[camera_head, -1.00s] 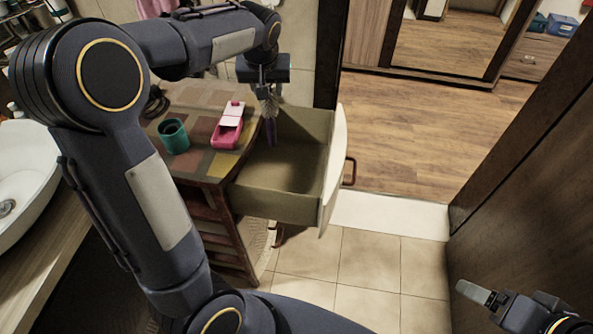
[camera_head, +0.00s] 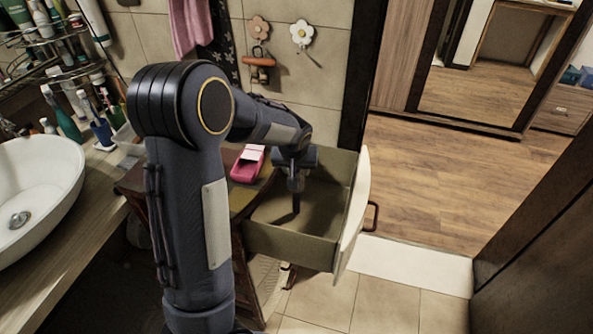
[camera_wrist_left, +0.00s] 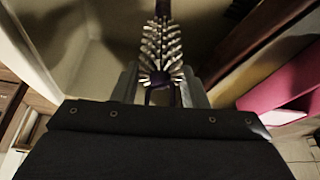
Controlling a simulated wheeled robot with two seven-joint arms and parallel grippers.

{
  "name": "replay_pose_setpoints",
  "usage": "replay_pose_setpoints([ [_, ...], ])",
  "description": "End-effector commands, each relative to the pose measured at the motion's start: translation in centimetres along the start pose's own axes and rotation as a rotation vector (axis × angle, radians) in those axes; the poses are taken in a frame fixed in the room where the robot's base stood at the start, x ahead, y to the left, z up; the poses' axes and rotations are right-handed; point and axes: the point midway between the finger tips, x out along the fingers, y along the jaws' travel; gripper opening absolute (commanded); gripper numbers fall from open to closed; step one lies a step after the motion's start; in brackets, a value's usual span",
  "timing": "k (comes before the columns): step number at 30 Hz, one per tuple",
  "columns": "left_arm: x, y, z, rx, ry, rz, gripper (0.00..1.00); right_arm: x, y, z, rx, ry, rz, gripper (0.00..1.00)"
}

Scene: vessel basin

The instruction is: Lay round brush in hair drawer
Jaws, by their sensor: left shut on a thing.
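The hair drawer (camera_head: 288,243) is pulled open from the small cabinet, its pale front panel facing right. My left gripper (camera_head: 295,186) is inside the drawer's outline and points down. It is shut on the round brush (camera_head: 296,204), whose dark purple handle hangs below the fingers. In the left wrist view the brush's grey bristles (camera_wrist_left: 160,45) show between the fingers (camera_wrist_left: 160,90). The handle runs away toward the drawer floor; I cannot tell whether it touches. My right gripper is out of view.
A pink box (camera_head: 247,165) sits on the cabinet top, left of the drawer. A white basin (camera_head: 40,180) and counter with bottles are at left. The drawer otherwise looks empty. A curved handle (camera_head: 372,216) juts from the drawer front.

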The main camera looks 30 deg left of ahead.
Motion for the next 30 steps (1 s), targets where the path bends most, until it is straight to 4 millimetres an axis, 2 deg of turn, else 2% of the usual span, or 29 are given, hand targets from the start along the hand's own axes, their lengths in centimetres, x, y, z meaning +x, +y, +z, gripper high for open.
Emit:
replay_pose_setpoints([
  [3,0.9,-0.1,0.4,0.0,-0.001,0.0,0.05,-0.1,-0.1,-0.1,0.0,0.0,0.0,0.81],
  [13,1.2,0.0,0.5,0.0,0.0,0.0,0.05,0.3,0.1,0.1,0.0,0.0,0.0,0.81],
  [14,1.2,0.0,0.5,0.0,0.0,0.0,0.41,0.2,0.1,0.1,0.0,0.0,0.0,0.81],
  [16,1.1,0.0,0.5,0.0,0.0,0.0,0.49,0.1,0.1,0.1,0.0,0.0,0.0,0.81],
  [25,0.8,0.0,0.4,0.0,0.0,0.0,0.49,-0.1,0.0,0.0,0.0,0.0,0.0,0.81],
  [30,-1.0,0.1,0.3,-0.001,0.005,0.003,0.49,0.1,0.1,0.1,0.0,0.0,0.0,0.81],
])
